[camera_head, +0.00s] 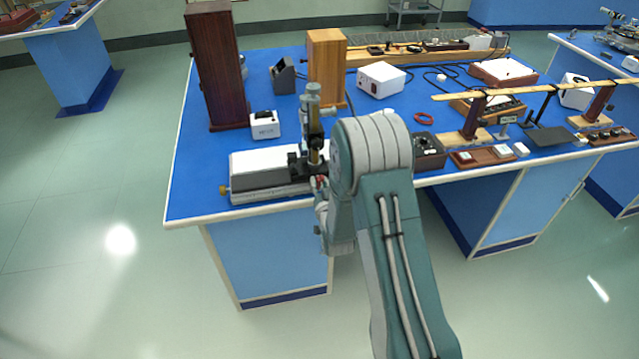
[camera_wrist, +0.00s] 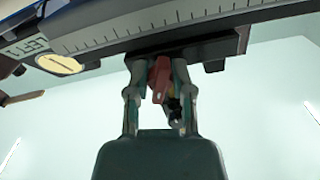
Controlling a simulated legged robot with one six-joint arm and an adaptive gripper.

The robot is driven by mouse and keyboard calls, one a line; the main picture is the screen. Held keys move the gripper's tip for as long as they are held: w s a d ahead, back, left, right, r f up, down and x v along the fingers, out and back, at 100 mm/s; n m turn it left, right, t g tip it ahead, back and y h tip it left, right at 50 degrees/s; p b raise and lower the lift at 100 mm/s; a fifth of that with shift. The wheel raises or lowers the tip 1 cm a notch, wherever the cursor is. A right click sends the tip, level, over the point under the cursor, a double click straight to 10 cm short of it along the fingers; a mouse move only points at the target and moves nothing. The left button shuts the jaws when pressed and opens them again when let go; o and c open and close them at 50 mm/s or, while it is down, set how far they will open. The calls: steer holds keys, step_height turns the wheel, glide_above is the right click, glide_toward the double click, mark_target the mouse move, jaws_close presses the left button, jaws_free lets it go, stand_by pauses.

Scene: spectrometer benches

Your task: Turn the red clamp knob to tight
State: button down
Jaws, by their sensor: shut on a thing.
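The red clamp knob (camera_wrist: 161,80) shows in the wrist view between the two fingers of my gripper (camera_wrist: 160,75). My gripper is shut on it, with a finger on each side. The knob sits just under a dark block below a graduated scale (camera_wrist: 170,30) on the instrument. In the head view a small red spot of the knob (camera_head: 320,183) shows at the front of the instrument (camera_head: 265,172), which has a grey base and an upright microscope tube (camera_head: 313,120). My arm hides most of my gripper there.
The instrument stands on a blue bench top (camera_head: 200,170) near its front edge. A tall dark wooden box (camera_head: 213,65), a lighter wooden box (camera_head: 327,65) and a small white meter (camera_head: 265,124) stand behind it. The front-left bench corner is clear.

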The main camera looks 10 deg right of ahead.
steer(key=m, duration=1)
steer(key=shift+m, duration=1.6)
steer(key=shift+c, duration=2.4)
jaws_free()
steer(key=shift+d, duration=0.1)
steer(key=s, duration=1.2)
